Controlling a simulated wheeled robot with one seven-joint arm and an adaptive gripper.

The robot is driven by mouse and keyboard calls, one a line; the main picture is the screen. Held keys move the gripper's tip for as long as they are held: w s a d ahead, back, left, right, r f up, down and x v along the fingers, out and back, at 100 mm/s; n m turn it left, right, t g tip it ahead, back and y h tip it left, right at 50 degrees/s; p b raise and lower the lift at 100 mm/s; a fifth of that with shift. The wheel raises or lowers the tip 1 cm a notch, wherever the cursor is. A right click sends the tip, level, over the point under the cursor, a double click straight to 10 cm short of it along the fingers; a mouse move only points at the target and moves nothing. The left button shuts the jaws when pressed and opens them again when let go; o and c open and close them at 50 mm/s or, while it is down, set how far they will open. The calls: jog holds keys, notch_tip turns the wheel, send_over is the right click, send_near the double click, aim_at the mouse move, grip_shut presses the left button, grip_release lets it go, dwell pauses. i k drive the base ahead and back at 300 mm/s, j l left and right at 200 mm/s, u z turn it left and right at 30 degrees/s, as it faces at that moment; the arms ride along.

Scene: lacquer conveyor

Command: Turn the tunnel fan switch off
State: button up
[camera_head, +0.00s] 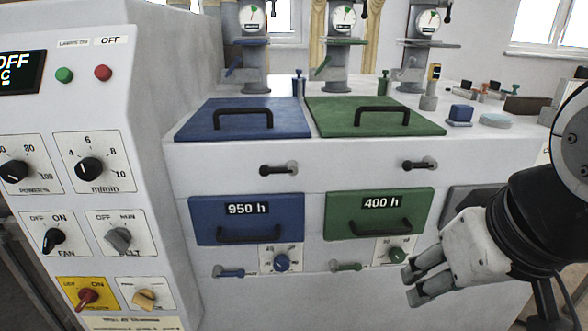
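The fan switch (53,240) is a black rotary knob on a white plate marked OFF, ON and FAN. It sits on the front of the white control cabinet (150,170) at the left. Its pointer seems to lean up and right toward ON, but it is small. My gripper (412,285) is at the lower right, in front of the white machine, far to the right of the switch. Its fingers lie close together and point left. I see nothing held, and the gap between the fingertips is unclear.
Close by the fan switch are a grey RUN knob (118,238), a red knob on yellow (88,297) and a tan knob (144,299). Blue (246,217) and green (379,213) drawers with handles stand between gripper and cabinet. Small handles (229,271) jut out below.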

aim_at(53, 236)
jog(key=u, duration=1.5)
jog(key=i+j+z, duration=0.1)
jog(key=j+z, duration=0.2)
jog(key=j, duration=0.4)
